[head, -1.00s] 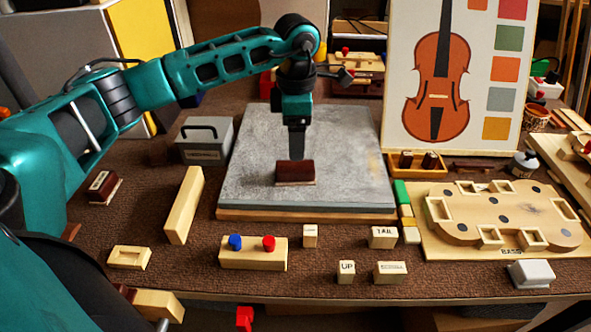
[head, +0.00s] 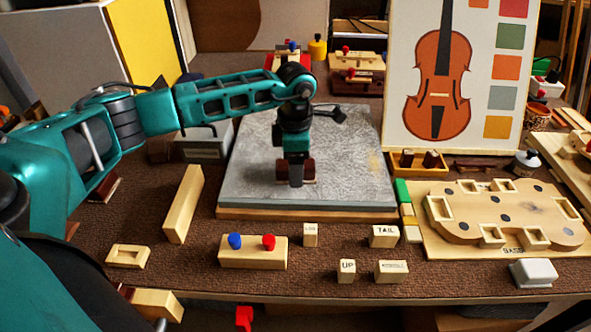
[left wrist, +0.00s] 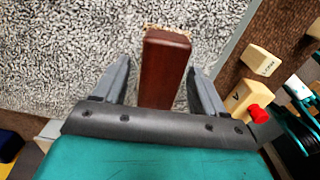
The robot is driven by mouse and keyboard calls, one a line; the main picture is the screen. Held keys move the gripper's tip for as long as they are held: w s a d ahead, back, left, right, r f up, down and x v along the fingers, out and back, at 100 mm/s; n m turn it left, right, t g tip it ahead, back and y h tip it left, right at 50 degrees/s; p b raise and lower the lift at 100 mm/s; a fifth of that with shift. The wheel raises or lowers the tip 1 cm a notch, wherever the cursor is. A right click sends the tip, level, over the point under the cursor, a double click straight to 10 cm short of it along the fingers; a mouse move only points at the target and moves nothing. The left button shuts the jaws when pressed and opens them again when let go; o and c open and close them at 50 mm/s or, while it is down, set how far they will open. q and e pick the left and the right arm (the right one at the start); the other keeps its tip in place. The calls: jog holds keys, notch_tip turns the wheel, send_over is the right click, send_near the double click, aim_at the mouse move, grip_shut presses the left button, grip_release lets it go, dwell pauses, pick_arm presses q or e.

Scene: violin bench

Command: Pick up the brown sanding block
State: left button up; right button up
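The brown sanding block (head: 309,171) sits on the grey slab (head: 350,150), mostly hidden behind my left gripper in the head view. In the left wrist view the block (left wrist: 165,68) is a dark red-brown bar with a pale rough edge at its far end. My left gripper (head: 296,184) points down at the block. In the left wrist view the left gripper (left wrist: 160,80) is open, with one finger on each side of the block and a gap on both sides. My right gripper is not in view.
A wooden piece with blue and red knobs (head: 253,253) and several small labelled blocks lie in front of the slab. A long wooden bar (head: 184,204) lies to its left. A violin picture board (head: 460,70) stands behind, right. A wooden violin form (head: 505,215) lies at right.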

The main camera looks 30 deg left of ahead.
pick_arm(q)
jog(key=c, duration=1)
jog(key=shift+r, duration=0.15)
notch_tip(320, 180, up, 20)
jog(key=shift+f+p, duration=0.1)
jog(key=shift+p, duration=0.8)
jog(key=o, duration=0.5)
jog(key=shift+d+f, duration=0.1)
jog(key=c, duration=0.3)
